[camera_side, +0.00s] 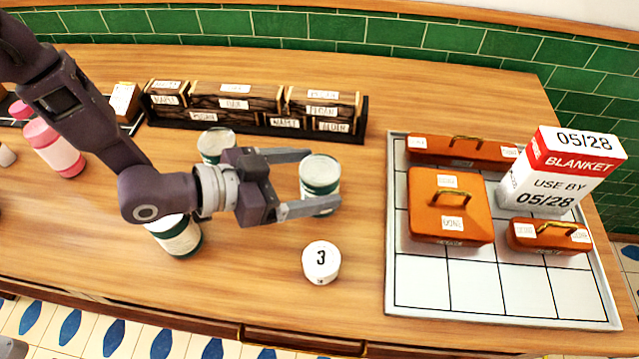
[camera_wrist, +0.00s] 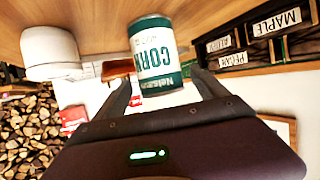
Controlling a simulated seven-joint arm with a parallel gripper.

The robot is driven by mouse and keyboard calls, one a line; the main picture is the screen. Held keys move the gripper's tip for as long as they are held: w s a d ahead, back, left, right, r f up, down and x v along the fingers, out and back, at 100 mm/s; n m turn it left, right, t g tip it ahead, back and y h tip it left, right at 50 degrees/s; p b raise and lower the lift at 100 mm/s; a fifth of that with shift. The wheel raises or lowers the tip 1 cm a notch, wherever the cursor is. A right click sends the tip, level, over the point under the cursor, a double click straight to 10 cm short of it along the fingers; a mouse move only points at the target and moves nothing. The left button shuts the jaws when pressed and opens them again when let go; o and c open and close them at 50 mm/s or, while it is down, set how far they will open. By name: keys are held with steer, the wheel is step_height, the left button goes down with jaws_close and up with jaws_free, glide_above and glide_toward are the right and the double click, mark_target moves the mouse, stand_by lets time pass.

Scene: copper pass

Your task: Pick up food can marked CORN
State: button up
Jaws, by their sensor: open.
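The CORN can (camera_wrist: 157,52), white and dark green with CORN on its label, shows ahead of my gripper (camera_wrist: 160,80) in the wrist view. In the side view, a white-topped green can (camera_side: 320,172) stands upright on the table between the spread fingers of my gripper (camera_side: 322,179); it appears to be the same can. One finger is on its far side, the other on its near side. My gripper is open, and I cannot tell whether either finger touches the can.
Two similar cans stand close to my arm, one behind (camera_side: 215,143) and one in front (camera_side: 180,238). A rack of labelled blocks (camera_side: 255,125) is behind. A gridded tray (camera_side: 420,285) with orange boxes (camera_side: 430,225) and a BLANKET carton (camera_side: 560,170) is right.

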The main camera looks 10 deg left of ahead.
steer(key=x, duration=0.5)
steer(key=shift+f, duration=0.45)
steer(key=shift+w, duration=0.1)
jaws_close()
